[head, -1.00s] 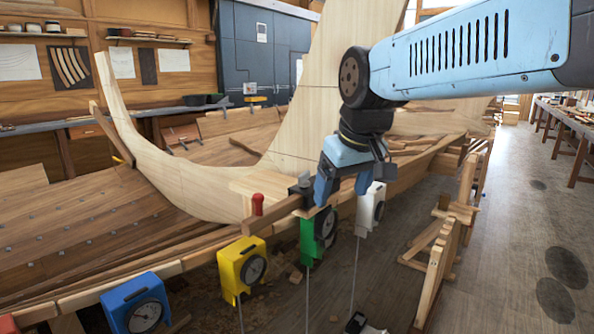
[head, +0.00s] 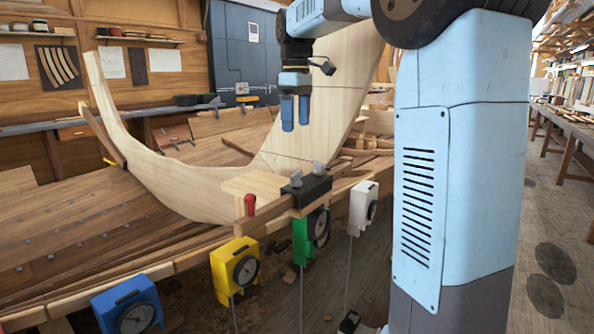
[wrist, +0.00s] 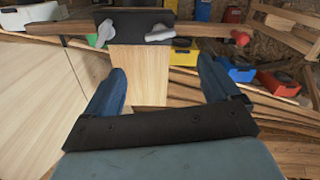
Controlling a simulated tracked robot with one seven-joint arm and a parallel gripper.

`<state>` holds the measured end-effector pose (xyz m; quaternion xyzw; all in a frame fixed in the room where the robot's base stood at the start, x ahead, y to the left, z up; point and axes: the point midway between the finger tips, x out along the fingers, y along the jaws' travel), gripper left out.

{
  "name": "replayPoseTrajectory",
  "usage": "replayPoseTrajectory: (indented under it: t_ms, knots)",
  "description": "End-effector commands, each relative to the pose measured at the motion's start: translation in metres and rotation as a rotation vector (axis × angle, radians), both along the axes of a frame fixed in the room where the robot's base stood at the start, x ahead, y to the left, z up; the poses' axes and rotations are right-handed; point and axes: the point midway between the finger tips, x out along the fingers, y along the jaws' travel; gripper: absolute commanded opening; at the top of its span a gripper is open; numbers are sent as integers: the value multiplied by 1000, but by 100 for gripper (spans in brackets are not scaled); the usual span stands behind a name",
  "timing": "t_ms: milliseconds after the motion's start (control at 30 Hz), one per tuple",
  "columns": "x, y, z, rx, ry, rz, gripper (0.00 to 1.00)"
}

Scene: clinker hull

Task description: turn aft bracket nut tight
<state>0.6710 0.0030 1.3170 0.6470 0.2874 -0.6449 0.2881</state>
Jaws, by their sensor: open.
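A black bracket (head: 306,190) sits across a wooden bar at the hull's edge and carries two grey wing nuts. One nut (head: 296,179) is at its left and the other nut (head: 319,168) at its right. In the wrist view one nut (wrist: 105,33) stands slanted and the other (wrist: 159,33) lies more crosswise. I cannot tell which is the aft one. My gripper (head: 296,118) hangs above and behind the bracket, fingers pointing down, apart from both nuts. In the wrist view its blue fingers (wrist: 163,82) are spread with nothing between them.
A pale wooden board (head: 257,186) lies under the bracket. Yellow (head: 236,268), green (head: 311,235), white (head: 363,208) and blue (head: 127,306) dial boxes hang along the hull edge. A tall curved timber (head: 335,90) rises behind the bracket.

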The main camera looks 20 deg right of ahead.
Motion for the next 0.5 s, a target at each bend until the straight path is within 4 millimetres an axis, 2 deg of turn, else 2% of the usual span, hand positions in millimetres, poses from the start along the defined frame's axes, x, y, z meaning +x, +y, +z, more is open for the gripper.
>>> replayPoseTrajectory:
  t_ms: [167, 500]
  knots:
    - [2, 0, -10, 0, 7, 8, 89]
    - [2, 1, -66, 0, 8, 8, 89]
